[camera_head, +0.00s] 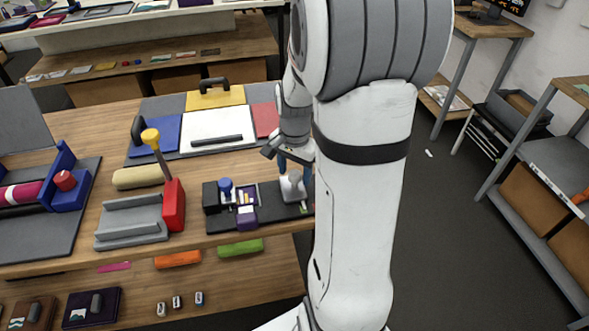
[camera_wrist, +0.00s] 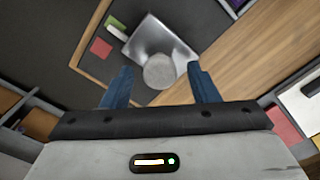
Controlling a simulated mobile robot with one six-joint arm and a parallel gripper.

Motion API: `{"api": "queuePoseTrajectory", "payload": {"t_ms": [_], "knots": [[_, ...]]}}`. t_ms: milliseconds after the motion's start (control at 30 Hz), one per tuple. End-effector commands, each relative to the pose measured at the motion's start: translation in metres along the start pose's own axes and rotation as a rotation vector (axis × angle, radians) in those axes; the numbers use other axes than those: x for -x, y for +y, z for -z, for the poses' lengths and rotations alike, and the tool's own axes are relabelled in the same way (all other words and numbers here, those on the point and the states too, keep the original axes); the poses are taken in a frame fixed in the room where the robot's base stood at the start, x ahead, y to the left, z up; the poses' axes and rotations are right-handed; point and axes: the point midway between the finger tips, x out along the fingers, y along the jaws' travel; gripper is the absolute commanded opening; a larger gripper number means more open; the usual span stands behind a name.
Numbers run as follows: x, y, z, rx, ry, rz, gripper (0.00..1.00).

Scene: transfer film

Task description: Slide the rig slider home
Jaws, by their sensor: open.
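The rig slider (camera_head: 292,190) is a pale silver block with a round grey knob on top. It sits on the right part of a dark rig base (camera_head: 268,212) near the table's front edge. In the wrist view the slider (camera_wrist: 150,38) lies below my gripper (camera_wrist: 160,86), its knob (camera_wrist: 158,72) between the two blue fingertips, with a gap on each side. My gripper (camera_head: 294,168) is open and points down over the slider in the head view. My arm hides the rig's right end in the head view.
A red block with a yellow-topped lever (camera_head: 150,138) and a grey cradle (camera_head: 132,220) stand further left. A panel with a yellow plate (camera_head: 216,97) lies behind. Bare wood lies between.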

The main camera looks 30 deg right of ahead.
Motion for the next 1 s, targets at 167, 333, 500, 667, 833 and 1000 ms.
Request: {"api": "queuePoseTrajectory", "payload": {"t_ms": [167, 333, 500, 667, 833, 1000], "knots": [[0.0003, 0.0001, 0.0002, 0.0, 0.0, 0.0, 0.45], [0.0004, 0.0002, 0.0003, -0.001, 0.0, 0.0, 0.31], [0.0005, 0.0002, 0.0005, -0.001, 0.001, 0.001, 0.17], [0.0006, 0.0002, 0.0006, -0.001, 0.001, 0.001, 0.04], [0.0007, 0.0003, 0.0007, -0.001, 0.001, 0.001, 0.0], [0.0005, 0.0007, 0.0016, -0.012, 0.001, 0.001, 0.0]]}}
